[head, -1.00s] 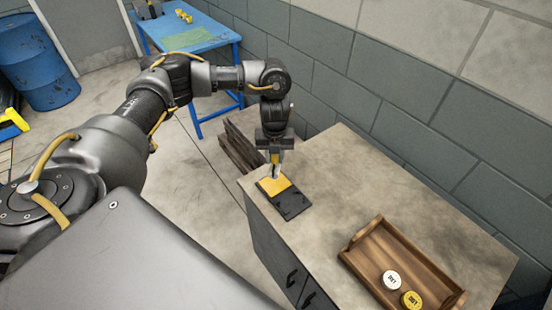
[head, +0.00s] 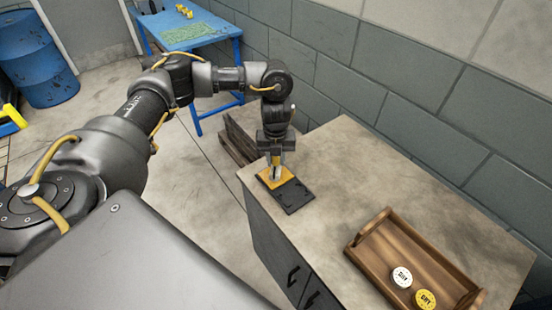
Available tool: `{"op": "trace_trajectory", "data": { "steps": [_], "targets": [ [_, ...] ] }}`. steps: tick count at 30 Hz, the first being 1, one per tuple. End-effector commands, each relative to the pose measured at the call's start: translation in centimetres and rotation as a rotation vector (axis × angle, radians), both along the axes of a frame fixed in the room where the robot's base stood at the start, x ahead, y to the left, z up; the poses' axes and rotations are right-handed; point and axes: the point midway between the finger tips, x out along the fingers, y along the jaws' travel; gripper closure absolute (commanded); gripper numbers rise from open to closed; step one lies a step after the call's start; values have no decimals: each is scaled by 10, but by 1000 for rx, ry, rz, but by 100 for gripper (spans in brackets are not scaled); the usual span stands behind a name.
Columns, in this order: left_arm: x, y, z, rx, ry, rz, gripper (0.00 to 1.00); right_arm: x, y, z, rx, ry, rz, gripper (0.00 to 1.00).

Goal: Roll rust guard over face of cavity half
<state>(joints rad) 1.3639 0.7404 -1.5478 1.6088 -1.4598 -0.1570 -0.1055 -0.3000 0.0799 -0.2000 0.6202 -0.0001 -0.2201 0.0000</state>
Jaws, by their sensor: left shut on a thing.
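The cavity half, a flat dark plate (head: 296,198), lies on the worktop near its left edge. A yellow patch (head: 264,178) covers its far-left part. I cannot tell whether the yellow is a coating or a separate piece. My left gripper (head: 275,160) points down over this yellow part. It is shut on a small tool, probably the roller, of which only a little grey and yellow shows at the fingertips. The tool's lower end appears to meet the yellow part. The right gripper is not in view.
A wooden tray (head: 372,262) on the worktop (head: 385,180) holds a white tin (head: 401,277) and a yellow tin (head: 424,299). A block wall stands behind. A blue table (head: 205,42) and blue drum (head: 35,60) stand farther off. The worktop between plate and tray is clear.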

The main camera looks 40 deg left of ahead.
Motion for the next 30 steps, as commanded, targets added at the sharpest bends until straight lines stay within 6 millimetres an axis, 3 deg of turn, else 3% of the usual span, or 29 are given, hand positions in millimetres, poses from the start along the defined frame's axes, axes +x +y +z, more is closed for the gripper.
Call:
{"op": "trace_trajectory", "data": {
  "steps": [30],
  "targets": [
    [0, 0, -6, -1, -1, 0, 92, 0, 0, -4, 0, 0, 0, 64]
  ]
}}
